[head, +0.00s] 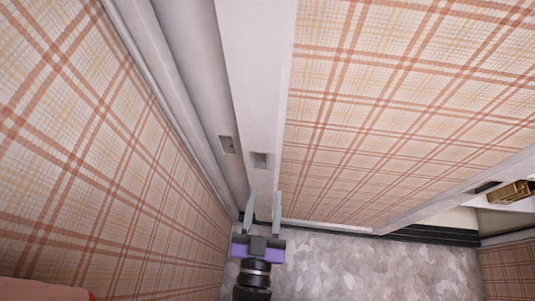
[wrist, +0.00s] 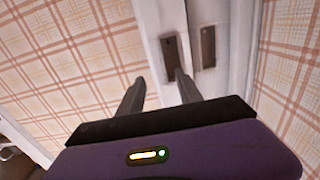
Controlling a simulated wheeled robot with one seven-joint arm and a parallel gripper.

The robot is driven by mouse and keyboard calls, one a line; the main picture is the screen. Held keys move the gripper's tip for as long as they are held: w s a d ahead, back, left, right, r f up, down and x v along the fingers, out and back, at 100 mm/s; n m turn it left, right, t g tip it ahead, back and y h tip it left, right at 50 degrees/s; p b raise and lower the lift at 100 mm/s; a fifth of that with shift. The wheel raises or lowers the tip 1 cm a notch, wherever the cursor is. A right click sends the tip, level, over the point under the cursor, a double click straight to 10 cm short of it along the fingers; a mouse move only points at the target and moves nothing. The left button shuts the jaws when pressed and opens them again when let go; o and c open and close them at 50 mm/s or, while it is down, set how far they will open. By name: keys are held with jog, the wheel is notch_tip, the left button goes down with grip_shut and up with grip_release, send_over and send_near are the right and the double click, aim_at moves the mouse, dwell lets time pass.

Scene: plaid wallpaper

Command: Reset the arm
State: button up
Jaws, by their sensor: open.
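My gripper (head: 263,205) is at the lower middle of the head view, with two grey fingers spread apart and a purple body. Nothing is between the fingers. In the wrist view my gripper (wrist: 158,82) also shows as open and empty, its fingers pointing at plaid wallpaper and white trim. The right finger overlaps the lower part of a dark recessed plate in that view; I cannot tell whether it touches.
A white post (head: 258,60) with a small metal plate (head: 260,160) stands ahead, beside a white frame with another plate (head: 227,145). Plaid walls flank it. A brass-coloured handle (head: 512,192) is at the far right. Grey patterned floor (head: 360,265) lies open at lower right.

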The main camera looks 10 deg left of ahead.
jog(key=s+d+r+g+p, duration=0.1)
jog(key=s+d+r, duration=0.5)
jog(key=d, duration=0.6)
jog(key=s+d+r+g+p, duration=0.1)
jog(key=s+d+r, duration=0.4)
jog(key=s+d, duration=0.6)
jog(key=shift+d+r+g+h, duration=0.3)
jog(key=shift+d+r+g, duration=0.1)
jog(key=shift+d+g, duration=0.2)
dwell(0.7)
